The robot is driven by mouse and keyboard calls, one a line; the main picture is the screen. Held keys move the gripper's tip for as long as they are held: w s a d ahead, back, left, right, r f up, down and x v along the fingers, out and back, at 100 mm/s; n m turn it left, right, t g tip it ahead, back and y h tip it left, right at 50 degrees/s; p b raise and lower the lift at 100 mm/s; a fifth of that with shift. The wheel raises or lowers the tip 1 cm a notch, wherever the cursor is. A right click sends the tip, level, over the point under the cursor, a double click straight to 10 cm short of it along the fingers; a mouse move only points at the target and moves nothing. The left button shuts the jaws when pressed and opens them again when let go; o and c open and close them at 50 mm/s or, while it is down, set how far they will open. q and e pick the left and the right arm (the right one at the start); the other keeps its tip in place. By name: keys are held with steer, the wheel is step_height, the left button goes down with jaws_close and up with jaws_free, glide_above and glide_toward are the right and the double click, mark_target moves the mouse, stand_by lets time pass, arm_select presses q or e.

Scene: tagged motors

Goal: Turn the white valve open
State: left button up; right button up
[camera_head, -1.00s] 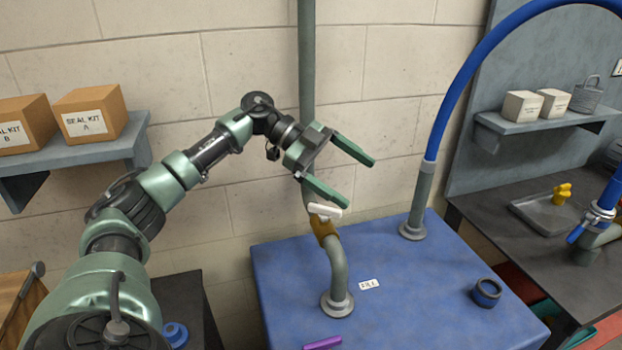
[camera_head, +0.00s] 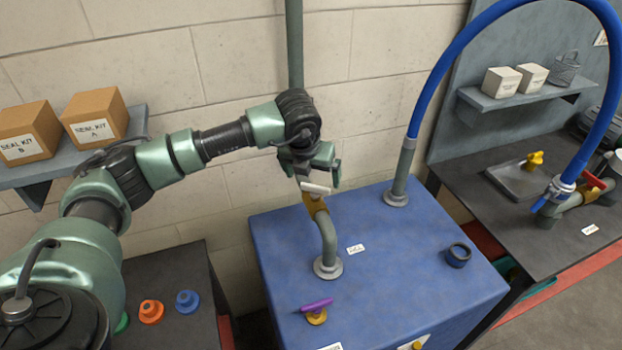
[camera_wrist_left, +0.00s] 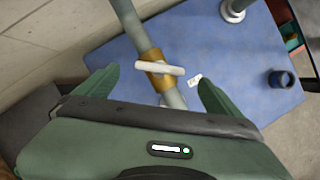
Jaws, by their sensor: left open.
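The white valve handle (camera_head: 316,188) sits on a brass valve body (camera_head: 314,205) on a grey-green pipe (camera_head: 328,240) that rises from the blue bench. In the left wrist view the white handle (camera_wrist_left: 160,69) lies crosswise to the pipe over the brass body (camera_wrist_left: 157,81). My left gripper (camera_head: 318,177) is at the handle in the head view. In the wrist view my left gripper (camera_wrist_left: 158,82) is open, with one green finger on each side of the handle. I see a gap between each finger and the handle. My right gripper is not in view.
The blue bench top (camera_head: 400,255) carries a purple-handled valve (camera_head: 317,306), a dark blue ring (camera_head: 458,254) and a blue hose (camera_head: 425,100). A red-handled valve (camera_head: 598,183) is on the right bench. Boxes (camera_head: 95,117) stand on the left shelf.

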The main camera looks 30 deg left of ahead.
mark_target(316, 186)
arm_select(q)
steer(key=shift+p+x, duration=0.7)
steer(key=shift+x, duration=1.9)
steer(key=c, duration=1.4)
